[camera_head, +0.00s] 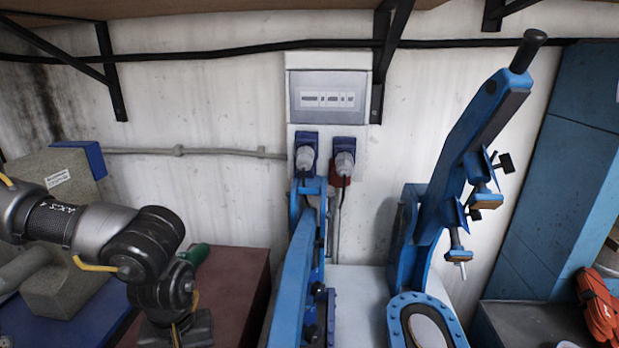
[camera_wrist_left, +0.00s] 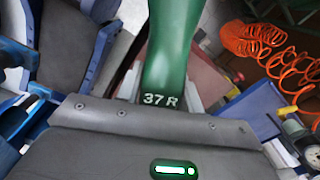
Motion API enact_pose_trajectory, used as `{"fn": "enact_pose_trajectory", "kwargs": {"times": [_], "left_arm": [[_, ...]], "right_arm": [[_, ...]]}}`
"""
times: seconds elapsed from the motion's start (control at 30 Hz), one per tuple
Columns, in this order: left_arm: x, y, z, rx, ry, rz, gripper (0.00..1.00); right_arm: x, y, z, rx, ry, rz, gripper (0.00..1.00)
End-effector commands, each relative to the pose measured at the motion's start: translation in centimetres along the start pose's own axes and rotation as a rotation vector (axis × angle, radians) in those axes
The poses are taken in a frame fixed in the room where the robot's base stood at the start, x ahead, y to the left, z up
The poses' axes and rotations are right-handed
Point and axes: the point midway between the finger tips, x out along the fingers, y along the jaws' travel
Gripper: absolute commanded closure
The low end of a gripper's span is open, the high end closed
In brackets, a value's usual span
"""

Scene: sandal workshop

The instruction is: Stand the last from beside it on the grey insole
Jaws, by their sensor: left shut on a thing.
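A green last (camera_wrist_left: 172,50) marked "37 R" fills the top middle of the left wrist view, just past the grey gripper housing. My left gripper (camera_head: 177,332) is at the bottom left of the head view, its fingertips cut off by the frame edge. I cannot make out the grey insole in either view. My right gripper is not in view.
A dark red surface (camera_head: 240,290) lies behind my left arm. Blue machines (camera_head: 297,285) and (camera_head: 430,215) with a long lever stand at centre and right. A grey block (camera_head: 62,200) stands at left. Orange coiled hose (camera_wrist_left: 265,45) hangs at right in the wrist view.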

Motion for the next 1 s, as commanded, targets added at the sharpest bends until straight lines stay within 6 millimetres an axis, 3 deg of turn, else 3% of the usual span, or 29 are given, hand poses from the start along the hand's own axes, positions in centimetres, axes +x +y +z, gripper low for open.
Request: {"fn": "enact_pose_trajectory", "kwargs": {"times": [0.2, 0.33, 0.53, 1.0], "left_arm": [[0.1, -1.0, 2.7, 0.306, 0.003, -0.004, 0.86], [-0.1, -1.3, 3.2, 0.323, 0.005, -0.008, 0.86], [-0.8, -1.9, 2.2, 0.318, 0.005, -0.004, 0.86], [-0.9, -1.5, 2.3, 0.323, 0.004, -0.008, 0.86]], "right_arm": [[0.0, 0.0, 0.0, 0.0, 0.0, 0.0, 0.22], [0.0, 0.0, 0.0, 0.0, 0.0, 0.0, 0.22], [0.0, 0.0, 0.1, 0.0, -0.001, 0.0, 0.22], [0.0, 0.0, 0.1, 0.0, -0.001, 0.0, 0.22]]}}
